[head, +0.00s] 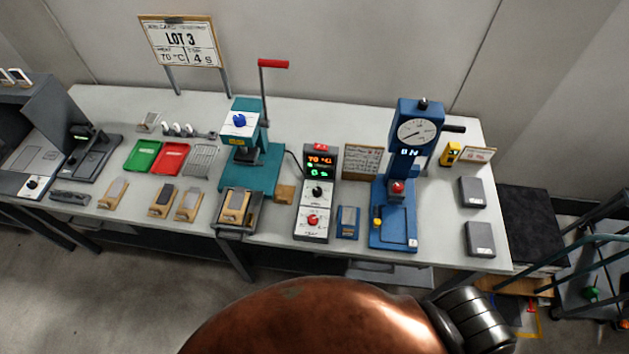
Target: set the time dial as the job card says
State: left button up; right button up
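The job card (181,42) stands on posts at the back left and reads LOT 3, 70 °C and 4 s. A control box (305,228) stands mid-table, right of the teal press (262,178). Its upper red display (320,160) seems to read 70 °C, though the first digit is unclear. Its lower green display (319,173) seems to read 0 s. Below are a black knob (317,191) and a red knob (313,220). Their labels are too small to read, so I cannot tell which is the time dial. Neither gripper is in view.
The teal press has a red-handled lever (273,64) and a blue knob (239,120). A blue gauge press (393,215) stands right of the box, with a small blue holder (347,222) between. Green (143,155) and red (172,157) trays lie left.

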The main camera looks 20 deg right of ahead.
aim_at(316, 191)
jog(key=z, duration=0.9)
